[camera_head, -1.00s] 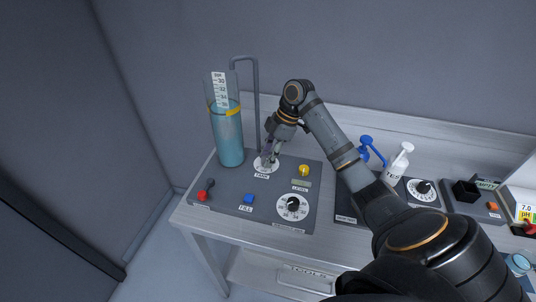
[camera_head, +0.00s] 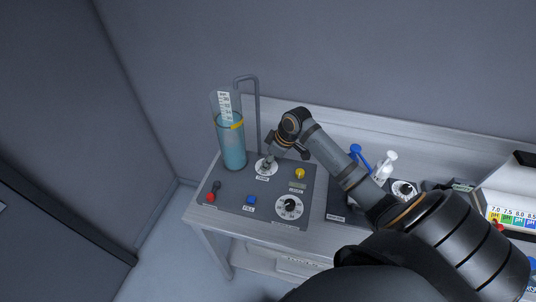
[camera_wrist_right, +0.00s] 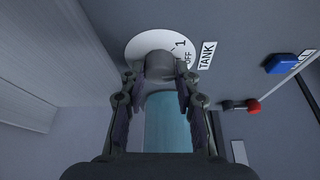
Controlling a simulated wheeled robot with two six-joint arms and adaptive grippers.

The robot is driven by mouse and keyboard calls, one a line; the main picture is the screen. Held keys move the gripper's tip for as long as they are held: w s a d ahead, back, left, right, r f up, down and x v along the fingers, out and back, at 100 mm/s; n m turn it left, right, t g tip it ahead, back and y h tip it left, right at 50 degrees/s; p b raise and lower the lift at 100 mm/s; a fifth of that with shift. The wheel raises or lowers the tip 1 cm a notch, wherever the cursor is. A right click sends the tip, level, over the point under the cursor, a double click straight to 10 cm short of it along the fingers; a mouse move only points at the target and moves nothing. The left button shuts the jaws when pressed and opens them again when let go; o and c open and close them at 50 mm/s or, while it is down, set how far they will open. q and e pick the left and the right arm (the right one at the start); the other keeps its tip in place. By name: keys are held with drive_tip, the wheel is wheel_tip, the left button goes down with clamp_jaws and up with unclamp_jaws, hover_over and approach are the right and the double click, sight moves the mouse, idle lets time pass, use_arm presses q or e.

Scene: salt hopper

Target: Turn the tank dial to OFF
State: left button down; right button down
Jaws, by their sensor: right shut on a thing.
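The tank dial is a white disc (camera_head: 266,168) with a grey knob, on the grey panel behind the TANK label. In the right wrist view the disc (camera_wrist_right: 143,45) shows the marks 1 and OFF beside the knob (camera_wrist_right: 160,66). My right gripper (camera_head: 267,159) comes down over the dial, its fingers shut on the knob on either side. The fingers and knob hide part of the disc, so I cannot tell which mark the knob points to. The tall clear tank (camera_head: 233,150) with blue liquid stands left of the dial. My left gripper is not in view.
A bent grey pipe (camera_head: 258,110) rises close behind the dial. The panel also holds a yellow knob (camera_head: 300,173), a blue button (camera_head: 251,200), a red-tipped lever (camera_head: 211,197) and a larger dial (camera_head: 289,207).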

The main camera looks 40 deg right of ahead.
drive_tip(key=shift+m+p, duration=0.4)
drive_tip(key=shift+f, duration=0.1)
drive_tip(key=c, duration=1)
unclamp_jaws()
drive_tip(key=shift+a+v, duration=0.1)
drive_tip(key=shift+v, duration=2.95)
drive_tip(key=shift+a+v, duration=0.15)
drive_tip(key=shift+v, duration=2.85)
drive_tip(key=shift+s, duration=0.1)
